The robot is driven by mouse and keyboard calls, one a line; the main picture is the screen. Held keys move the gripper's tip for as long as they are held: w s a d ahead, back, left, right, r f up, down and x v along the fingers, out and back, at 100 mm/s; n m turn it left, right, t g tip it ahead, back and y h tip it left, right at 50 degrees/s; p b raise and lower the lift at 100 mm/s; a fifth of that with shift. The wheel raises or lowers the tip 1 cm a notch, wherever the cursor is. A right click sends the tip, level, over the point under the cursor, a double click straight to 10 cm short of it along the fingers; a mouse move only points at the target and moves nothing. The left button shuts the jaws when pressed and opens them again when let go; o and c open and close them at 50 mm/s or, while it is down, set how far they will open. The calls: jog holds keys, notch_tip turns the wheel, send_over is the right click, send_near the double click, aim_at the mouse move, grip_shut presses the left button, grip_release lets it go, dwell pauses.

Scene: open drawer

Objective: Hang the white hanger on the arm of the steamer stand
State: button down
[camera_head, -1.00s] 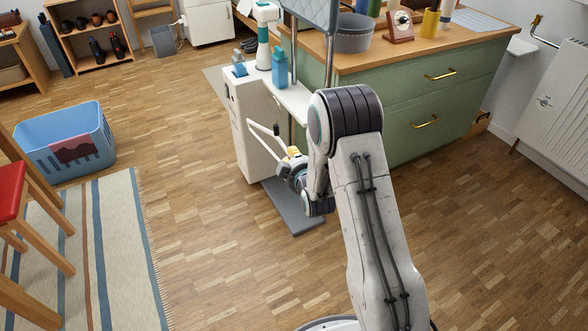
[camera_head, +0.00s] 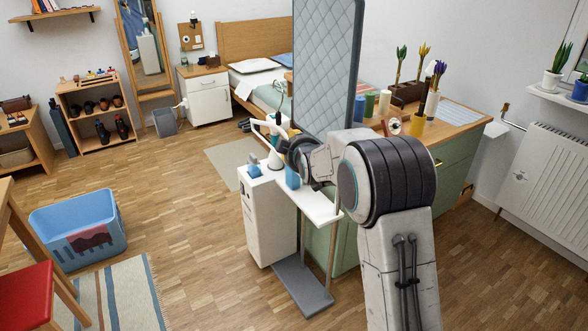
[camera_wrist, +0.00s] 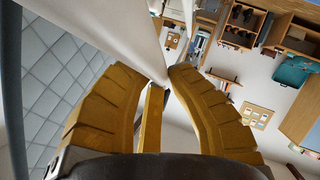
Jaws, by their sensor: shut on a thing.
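My gripper (camera_head: 287,145) is raised beside the quilted board, mostly hidden behind my own arm. In the wrist view, my gripper (camera_wrist: 167,80) has its yellow fingers closed around part of the white hanger (camera_wrist: 142,42). The hanger (camera_head: 260,123) shows in the head view as a thin white shape left of the gripper. The steamer stand has a tall grey quilted board (camera_head: 328,70), a white body (camera_head: 268,228) and a dark foot (camera_head: 302,286). The board also fills the left of the wrist view (camera_wrist: 65,90). I cannot make out the stand's arm.
A white shelf (camera_head: 318,204) with blue bottles juts from the stand below my gripper. A green counter (camera_head: 448,172) with pots and plants stands behind and right. A blue basket (camera_head: 80,230) and striped rug (camera_head: 118,297) lie left. The floor between is clear.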

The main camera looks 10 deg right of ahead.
notch_tip(320, 180, up, 33)
jog(key=s+p, duration=0.2)
jog(key=p, duration=1.1)
jog(key=shift+s+r, duration=0.2)
jog(key=shift+s, duration=0.1)
jog(key=shift+w, duration=0.1)
